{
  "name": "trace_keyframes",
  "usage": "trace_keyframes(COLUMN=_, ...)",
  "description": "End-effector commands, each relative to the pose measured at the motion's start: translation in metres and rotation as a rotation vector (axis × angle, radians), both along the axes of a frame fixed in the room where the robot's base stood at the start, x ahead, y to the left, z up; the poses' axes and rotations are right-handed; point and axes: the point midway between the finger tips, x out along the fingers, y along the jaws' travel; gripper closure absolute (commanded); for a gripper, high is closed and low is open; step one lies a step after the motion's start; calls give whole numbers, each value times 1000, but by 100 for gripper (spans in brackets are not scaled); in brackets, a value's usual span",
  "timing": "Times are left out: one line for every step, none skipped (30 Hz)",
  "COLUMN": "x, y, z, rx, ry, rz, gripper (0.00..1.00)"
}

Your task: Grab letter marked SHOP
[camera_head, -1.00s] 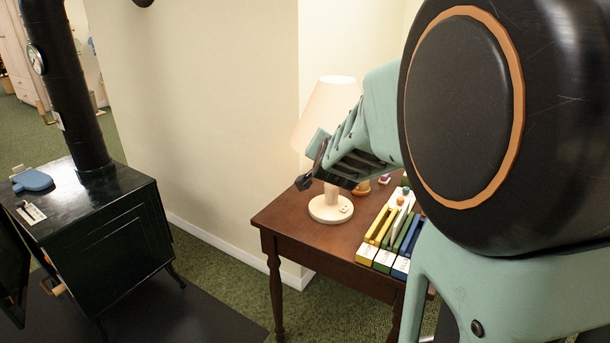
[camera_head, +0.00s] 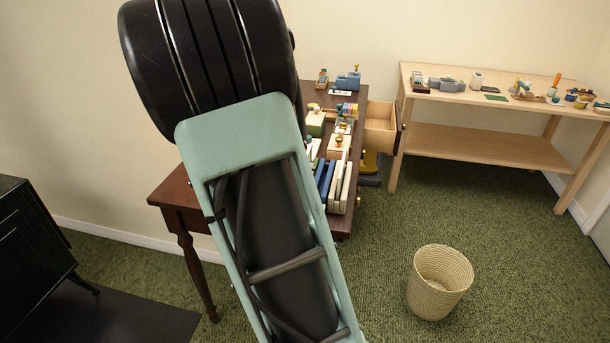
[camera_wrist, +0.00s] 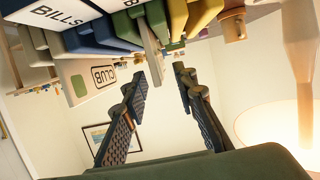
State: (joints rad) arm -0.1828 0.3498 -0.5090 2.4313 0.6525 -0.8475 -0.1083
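I cannot read SHOP on anything in view. In the wrist view, a white label reading BILLS (camera_wrist: 56,13) and a pale piece reading CLUB (camera_wrist: 103,76) show at upper left. Beside them are blue, green and yellow upright pieces, and a thin pale slab (camera_wrist: 150,48) juts out near my fingers. In the head view, blue and white upright pieces (camera_head: 344,188) stand on the dark wooden desk (camera_head: 178,192); my arm hides my gripper and part of the row.
The lamp (camera_wrist: 270,130) is close at right in the wrist view. An open drawer (camera_head: 381,129) sticks out from the desk's right side. A light wooden table (camera_head: 480,145) with small objects stands at the back right. A woven basket (camera_head: 438,282) stands on the carpet.

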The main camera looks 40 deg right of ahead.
Motion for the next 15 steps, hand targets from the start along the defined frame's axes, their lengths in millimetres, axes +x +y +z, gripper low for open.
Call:
trace_keyframes(x=3, y=-4, z=-2, rx=0, ry=0, rz=-2, gripper=74)
trace_keyframes(x=4, y=-5, z=-3, rx=0, ry=-1, rz=-1, gripper=74)
trace_keyframes(x=5, y=-7, z=-3, rx=1, ry=0, rz=-1, gripper=74)
trace_keyframes(x=6, y=-8, z=-3, rx=0, ry=-1, rz=-1, gripper=74)
trace_keyframes(x=8, y=-10, z=-4, rx=0, ry=-1, rz=-1, gripper=74)
trace_keyframes(x=11, y=-14, z=-5, rx=0, ry=-1, rz=-1, gripper=74)
trace_keyframes(x=13, y=-18, z=-6, rx=0, ry=-2, rz=-2, gripper=74)
trace_keyframes(x=16, y=-22, z=-7, rx=0, ry=-1, rz=-3, gripper=74)
trace_keyframes(x=21, y=-27, z=-8, rx=-1, ry=-2, rz=-2, gripper=74)
trace_keyframes(x=24, y=-30, z=-8, rx=0, ry=-2, rz=-2, gripper=74)
trace_keyframes(x=27, y=-34, z=-9, rx=0, ry=-2, rz=-2, gripper=74)
trace_keyframes(x=30, y=-38, z=-11, rx=0, ry=0, rz=-2, gripper=74)
trace_keyframes(x=32, y=-40, z=-12, rx=-1, ry=-1, rz=-2, gripper=74)
trace_keyframes(x=34, y=-42, z=-12, rx=0, ry=-1, rz=-1, gripper=74)
trace_keyframes(x=36, y=-44, z=-13, rx=1, ry=1, rz=0, gripper=74)
